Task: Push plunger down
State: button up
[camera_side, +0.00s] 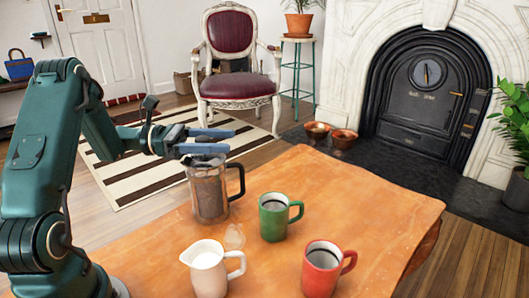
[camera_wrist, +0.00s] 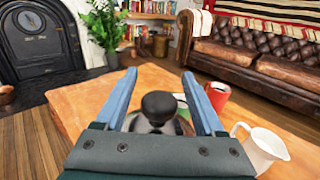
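The coffee press (camera_side: 209,193), a glass pot with dark contents and a black handle, stands upright on the wooden table at its far left part. My gripper (camera_side: 231,141) is level just above the press's lid, with its two blue fingers apart. In the wrist view the black round plunger knob (camera_wrist: 159,104) sits between the fingers of my gripper (camera_wrist: 159,74), with a gap on each side. In the side view the fingers hide the knob, so I cannot tell how far the plunger stands out.
A green mug (camera_side: 273,219), a red mug (camera_side: 321,270) and a white pitcher (camera_side: 207,270) stand on the table (camera_side: 370,205), right of and in front of the press. The table's right part is clear. A chair (camera_side: 236,86) and fireplace (camera_side: 425,90) are behind.

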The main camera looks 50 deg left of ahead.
jog(key=shift+a+r, duration=0.1)
jog(key=shift+v, duration=2.55)
